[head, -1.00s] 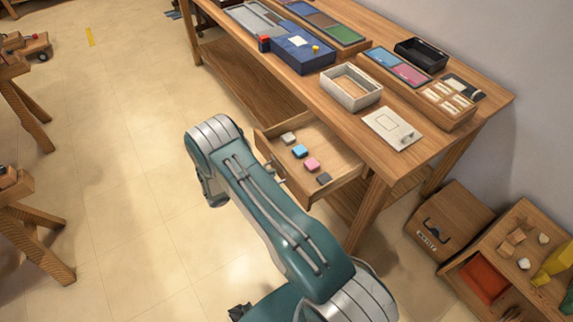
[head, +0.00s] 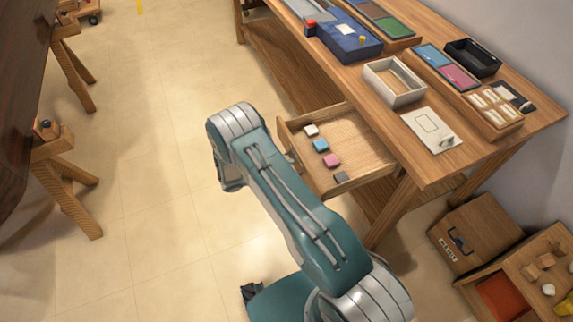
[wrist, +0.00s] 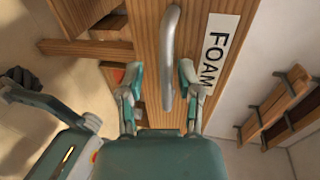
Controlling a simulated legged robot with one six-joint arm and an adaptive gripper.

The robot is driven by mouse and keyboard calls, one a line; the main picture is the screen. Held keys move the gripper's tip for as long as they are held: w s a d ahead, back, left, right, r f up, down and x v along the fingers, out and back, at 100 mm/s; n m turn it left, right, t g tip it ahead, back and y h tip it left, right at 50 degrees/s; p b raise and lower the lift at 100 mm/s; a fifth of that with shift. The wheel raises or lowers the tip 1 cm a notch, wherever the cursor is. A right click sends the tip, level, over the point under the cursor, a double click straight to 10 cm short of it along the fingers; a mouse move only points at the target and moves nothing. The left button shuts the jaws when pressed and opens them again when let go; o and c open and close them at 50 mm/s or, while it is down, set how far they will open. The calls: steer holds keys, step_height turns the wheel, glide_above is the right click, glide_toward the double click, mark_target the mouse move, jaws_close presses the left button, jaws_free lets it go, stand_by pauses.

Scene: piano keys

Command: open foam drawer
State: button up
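The foam drawer (head: 362,150) stands pulled out from under the wooden table in the head view. Small white, blue, pink and dark grey blocks lie in a row inside it. In the wrist view, the drawer front carries a white FOAM label (wrist: 216,48) and a curved grey metal handle (wrist: 169,60). My gripper (wrist: 159,78) is open, with one finger on each side of the handle's lower part. The right finger is close to the handle and a gap shows on the left; contact cannot be told. My arm hides the gripper in the head view.
The table (head: 500,150) holds a blue box (head: 345,42), a white open tray (head: 395,82) and a black tray (head: 472,57). A wooden box (head: 475,238) stands on the floor at right. Wooden trestle legs (head: 65,165) stand at left. Open floor lies between.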

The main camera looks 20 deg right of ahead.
steer(key=shift+w+r, duration=0.1)
steer(key=shift+r, duration=0.05)
steer(key=v, duration=1.2)
